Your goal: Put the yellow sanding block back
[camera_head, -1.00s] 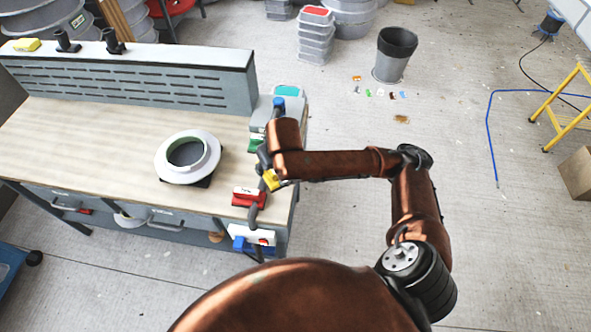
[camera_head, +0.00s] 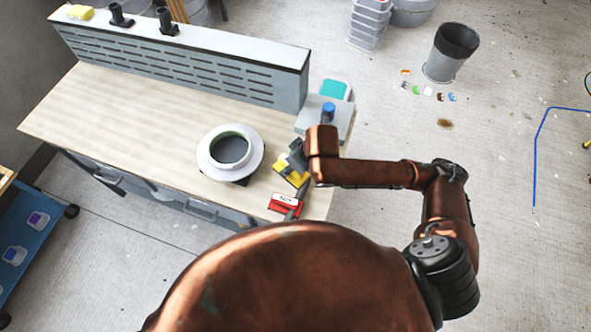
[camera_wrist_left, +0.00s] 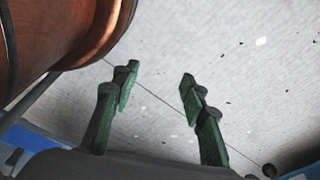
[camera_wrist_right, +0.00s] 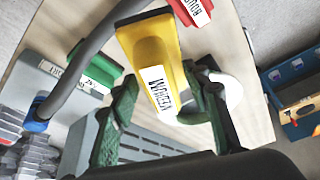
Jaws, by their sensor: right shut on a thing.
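The yellow sanding block (camera_wrist_right: 151,58), with a white label reading MEDIUM, lies between the green-padded fingers of my right gripper (camera_wrist_right: 160,85) in the right wrist view. That gripper is shut on it. In the head view the yellow block (camera_head: 291,179) shows at the bench's right end, just behind a red block (camera_head: 284,204); my right arm partly covers it. I cannot tell whether it touches the bench. A green labelled block (camera_wrist_right: 104,68) shows to its left in the right wrist view. My left gripper (camera_wrist_left: 158,78) is open and empty over the floor.
A white ring-shaped mould (camera_head: 250,160) stands on the bench (camera_head: 150,115) left of the block. A grey box (camera_head: 345,118) with a blue fitting is behind my right gripper. A grey hose (camera_wrist_right: 92,58) runs beside the yellow block. A yellow item (camera_head: 80,12) sits on the back panel.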

